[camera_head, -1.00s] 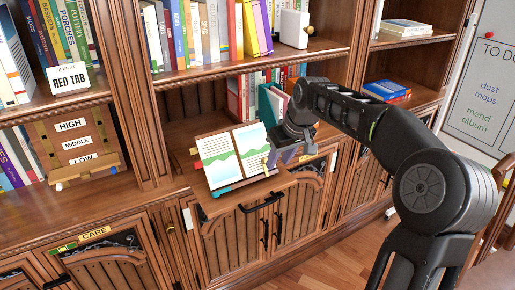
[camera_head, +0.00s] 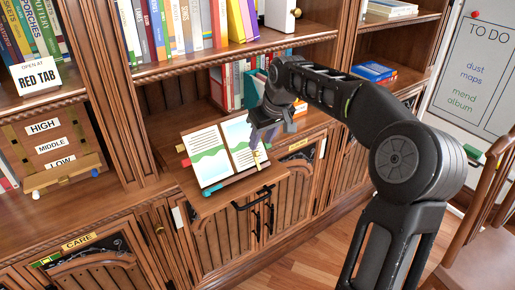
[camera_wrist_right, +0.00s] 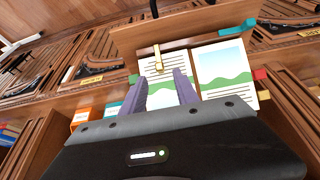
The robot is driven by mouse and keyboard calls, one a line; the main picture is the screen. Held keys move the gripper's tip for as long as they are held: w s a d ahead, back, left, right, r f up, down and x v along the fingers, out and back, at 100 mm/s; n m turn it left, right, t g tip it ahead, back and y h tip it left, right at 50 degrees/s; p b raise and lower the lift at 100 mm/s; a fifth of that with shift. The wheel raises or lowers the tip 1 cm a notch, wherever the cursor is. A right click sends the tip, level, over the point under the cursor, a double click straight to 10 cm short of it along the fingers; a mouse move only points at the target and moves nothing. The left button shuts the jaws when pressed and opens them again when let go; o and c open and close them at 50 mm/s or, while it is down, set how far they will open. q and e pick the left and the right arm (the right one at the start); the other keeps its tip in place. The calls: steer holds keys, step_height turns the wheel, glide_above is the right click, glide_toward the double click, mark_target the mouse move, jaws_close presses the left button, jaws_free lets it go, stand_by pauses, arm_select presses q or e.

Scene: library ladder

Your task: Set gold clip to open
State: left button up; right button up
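An open book (camera_head: 207,146) with green and blue pictures lies tilted on a wooden pull-out shelf (camera_head: 222,200). The gold clip (camera_head: 257,158) is at the lower edge of its right page. It also shows in the right wrist view as a small upright gold bar (camera_wrist_right: 157,57) on the page's edge. My right gripper (camera_head: 260,140) is over the right page, close to the clip. In the right wrist view its two purple-grey fingers (camera_wrist_right: 160,76) are apart with nothing held, and the clip shows just beyond the fingertips. My left gripper is not in view.
Red (camera_head: 181,148) and yellow (camera_head: 185,162) tabs stick out from the book's left edge, and a teal piece (camera_head: 211,189) lies at its bottom. Upright books (camera_head: 227,88) stand behind. Cabinet doors with black handles (camera_head: 252,201) are below. A chair (camera_head: 488,195) stands at right.

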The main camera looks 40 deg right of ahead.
mark_target(257, 151)
steer(key=x, duration=0.5)
steer(key=shift+f, duration=0.1)
jaws_close()
stand_by(0.5)
